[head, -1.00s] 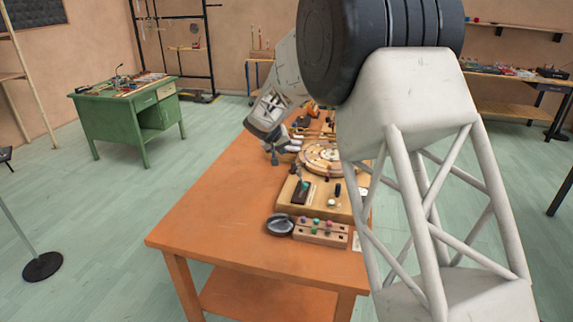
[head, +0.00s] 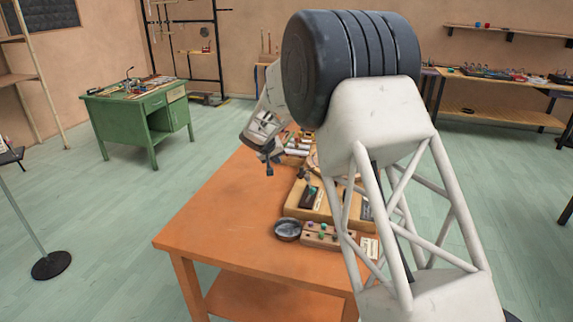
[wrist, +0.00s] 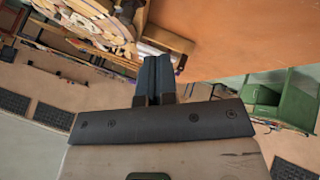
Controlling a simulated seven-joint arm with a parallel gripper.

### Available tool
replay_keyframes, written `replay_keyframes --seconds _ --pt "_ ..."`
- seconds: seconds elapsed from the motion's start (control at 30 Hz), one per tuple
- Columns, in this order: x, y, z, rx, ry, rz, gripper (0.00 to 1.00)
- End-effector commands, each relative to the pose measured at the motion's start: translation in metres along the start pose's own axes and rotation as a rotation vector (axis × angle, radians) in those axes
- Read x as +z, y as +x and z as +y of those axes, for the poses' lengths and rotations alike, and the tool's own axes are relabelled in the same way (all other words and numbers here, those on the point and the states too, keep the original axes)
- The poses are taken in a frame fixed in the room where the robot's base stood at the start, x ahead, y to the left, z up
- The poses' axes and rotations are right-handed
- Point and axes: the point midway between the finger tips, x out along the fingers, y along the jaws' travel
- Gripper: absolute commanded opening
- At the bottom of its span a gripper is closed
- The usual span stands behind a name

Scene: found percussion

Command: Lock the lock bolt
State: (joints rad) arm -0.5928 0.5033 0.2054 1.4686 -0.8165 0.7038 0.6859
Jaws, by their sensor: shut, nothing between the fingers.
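I cannot make out the lock bolt for certain. A wooden board (head: 291,204) on the orange table (head: 205,215) carries a dark plate with a small teal knob (head: 308,189); it is too small to tell whether this is the bolt. My arm hides the board's right part.
A dark round dish (head: 287,229) and a wooden block with coloured knobs (head: 322,240) stand at the board's near edge. My arm crosses above the table's right side. The table's left and front are clear. A green desk (head: 135,115) stands apart at the back left.

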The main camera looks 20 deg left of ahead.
Motion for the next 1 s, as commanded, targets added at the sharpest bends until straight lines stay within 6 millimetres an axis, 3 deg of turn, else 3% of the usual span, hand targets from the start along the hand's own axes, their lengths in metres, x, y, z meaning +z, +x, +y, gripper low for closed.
replay_keyframes --seconds 0.27,1.0 --pt "0.0 0.017 0.0 0.0 0.001 0.0 0.0" --pt "0.0 0.101 0.005 0.0 0.002 -0.001 0.0"
